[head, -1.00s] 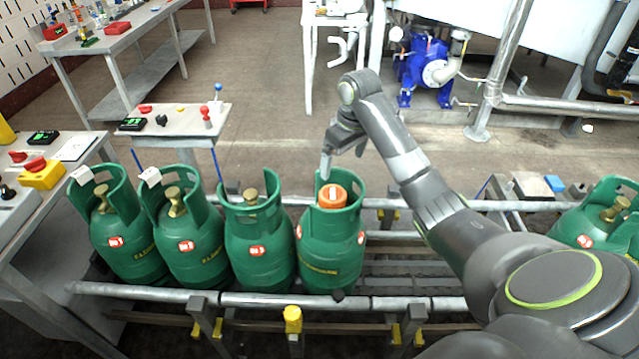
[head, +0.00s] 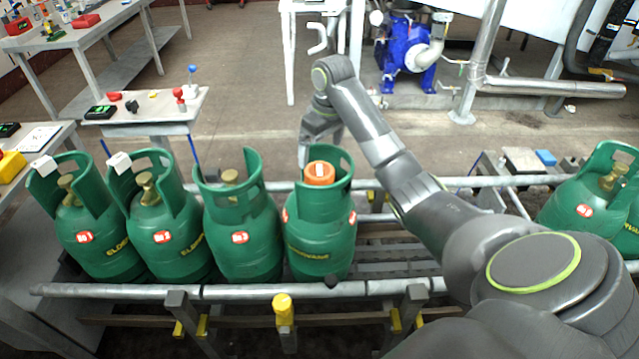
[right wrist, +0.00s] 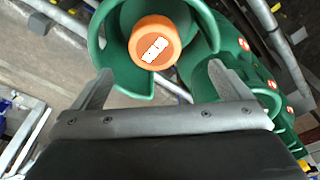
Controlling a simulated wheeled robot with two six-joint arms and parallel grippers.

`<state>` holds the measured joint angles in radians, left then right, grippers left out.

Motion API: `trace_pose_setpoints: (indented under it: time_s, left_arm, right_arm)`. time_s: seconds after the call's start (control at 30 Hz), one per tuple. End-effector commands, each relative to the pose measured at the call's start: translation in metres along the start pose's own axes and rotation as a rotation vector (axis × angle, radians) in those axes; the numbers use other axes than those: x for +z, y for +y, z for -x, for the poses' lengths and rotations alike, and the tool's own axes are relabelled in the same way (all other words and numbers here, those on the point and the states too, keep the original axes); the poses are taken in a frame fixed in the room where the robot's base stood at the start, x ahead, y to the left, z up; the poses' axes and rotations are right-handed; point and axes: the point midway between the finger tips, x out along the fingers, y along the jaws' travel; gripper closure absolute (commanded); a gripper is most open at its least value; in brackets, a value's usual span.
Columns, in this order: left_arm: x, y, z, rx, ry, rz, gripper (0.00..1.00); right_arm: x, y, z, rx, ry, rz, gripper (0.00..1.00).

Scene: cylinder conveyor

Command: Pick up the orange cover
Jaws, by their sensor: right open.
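The orange cover (head: 320,172) sits on top of the rightmost green cylinder (head: 320,235) in the row of several, inside its collar. In the right wrist view the cover (right wrist: 156,40) shows from above with a white label, inside the green collar ring (right wrist: 112,40). My right gripper (head: 318,150) is behind the cover in the head view, partly hidden by the collar. In the right wrist view its two fingers (right wrist: 160,80) are spread apart and empty, with the cover ahead of and between them, apart from both. My left gripper is not in view.
Other green cylinders (head: 240,230) with brass valves stand close to the left on the conveyor rails (head: 240,291). Another cylinder (head: 590,200) stands at the far right. A small table (head: 150,104) with controls is behind the row. Rails between are free.

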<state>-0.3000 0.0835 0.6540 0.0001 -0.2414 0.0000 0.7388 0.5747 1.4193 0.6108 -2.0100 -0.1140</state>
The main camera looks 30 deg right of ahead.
Motion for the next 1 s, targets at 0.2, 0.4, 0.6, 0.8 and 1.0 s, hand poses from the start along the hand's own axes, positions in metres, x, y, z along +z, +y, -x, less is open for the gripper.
trace_pose_setpoints:
  time_s: [0.2,0.4,0.6,0.8,1.0]
  left_arm:
    - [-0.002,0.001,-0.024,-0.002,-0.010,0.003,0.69]
    - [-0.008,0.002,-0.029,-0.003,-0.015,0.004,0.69]
    - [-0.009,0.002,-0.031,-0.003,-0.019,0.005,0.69]
    - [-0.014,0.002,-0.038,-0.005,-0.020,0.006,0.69]
    - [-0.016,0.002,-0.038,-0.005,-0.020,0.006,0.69]
  right_arm:
    - [0.001,0.000,-0.028,0.001,0.001,0.000,0.03]
    - [0.000,0.000,-0.038,0.001,0.001,0.000,0.03]
    - [0.000,0.001,-0.042,0.001,0.000,0.000,0.03]
    - [0.001,0.005,-0.061,0.000,-0.001,0.000,0.03]
    - [0.001,0.007,-0.089,-0.001,-0.002,0.001,0.03]
